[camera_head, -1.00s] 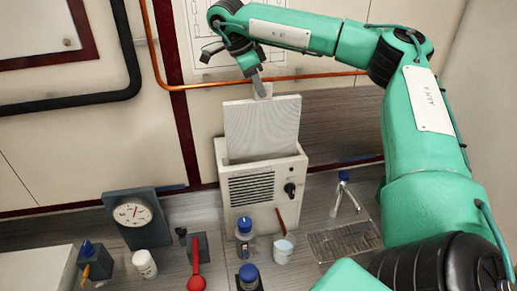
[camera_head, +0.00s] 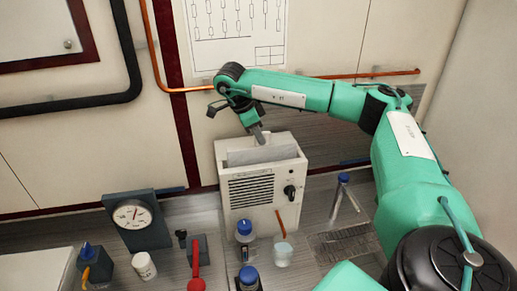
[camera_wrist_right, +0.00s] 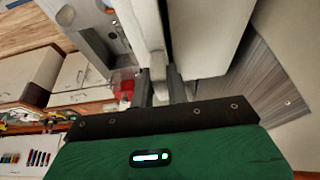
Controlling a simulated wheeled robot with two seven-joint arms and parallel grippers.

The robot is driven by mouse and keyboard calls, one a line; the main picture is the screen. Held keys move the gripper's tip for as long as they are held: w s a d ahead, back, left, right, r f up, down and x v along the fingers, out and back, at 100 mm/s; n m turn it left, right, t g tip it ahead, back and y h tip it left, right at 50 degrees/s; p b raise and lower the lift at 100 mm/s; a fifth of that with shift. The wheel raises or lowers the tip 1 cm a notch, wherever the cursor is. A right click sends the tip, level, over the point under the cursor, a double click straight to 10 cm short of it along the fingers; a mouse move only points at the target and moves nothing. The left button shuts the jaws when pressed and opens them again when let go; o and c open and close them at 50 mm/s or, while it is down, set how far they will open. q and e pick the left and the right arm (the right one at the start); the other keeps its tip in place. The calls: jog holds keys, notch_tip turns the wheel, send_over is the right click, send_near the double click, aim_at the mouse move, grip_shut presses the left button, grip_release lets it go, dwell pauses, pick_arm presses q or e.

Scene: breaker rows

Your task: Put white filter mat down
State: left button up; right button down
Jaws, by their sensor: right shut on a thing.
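The white filter mat (camera_head: 262,152) is upright and mostly inside the slot of the white louvred box (camera_head: 249,192); only its top strip and tab show above the rim. My right gripper (camera_head: 260,137) is just above the slot, shut on the mat's tab. In the right wrist view, the gripper's two fingers (camera_wrist_right: 160,86) close on a thin pale piece in front of the box's opening. How deep the mat's lower edge sits is hidden by the box. My left gripper is not in view.
Around the box stand a dial gauge (camera_head: 133,215), a white jar (camera_head: 144,266), a red-handled device (camera_head: 197,262), blue-capped bottles (camera_head: 248,274), a cup with a stick (camera_head: 283,252) and a drain grate (camera_head: 345,242). An orange pipe (camera_head: 370,74) crosses the wall behind.

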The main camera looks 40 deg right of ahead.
aim_at(257, 148)
notch_tip(257, 148, down, 5)
jog(key=shift+r+p, duration=0.15)
jog(key=shift+p, duration=1.05)
jog(key=shift+f, duration=0.65)
jog(key=c, duration=1.4)
grip_release()
jog(key=shift+o, duration=0.2)
jog(key=shift+r, duration=0.2)
jog(key=shift+w+a+r+b, duration=0.15)
jog(key=shift+a+r+b, duration=0.1)
jog(key=shift+b, duration=0.2)
jog(key=b+v, duration=0.4)
jog(key=v, duration=0.2)
jog(key=shift+a+r, duration=0.1)
jog(key=shift+r, duration=0.05)
jog(key=v, duration=0.3)
jog(key=shift+r, duration=0.15)
jog(key=shift+v, duration=0.85)
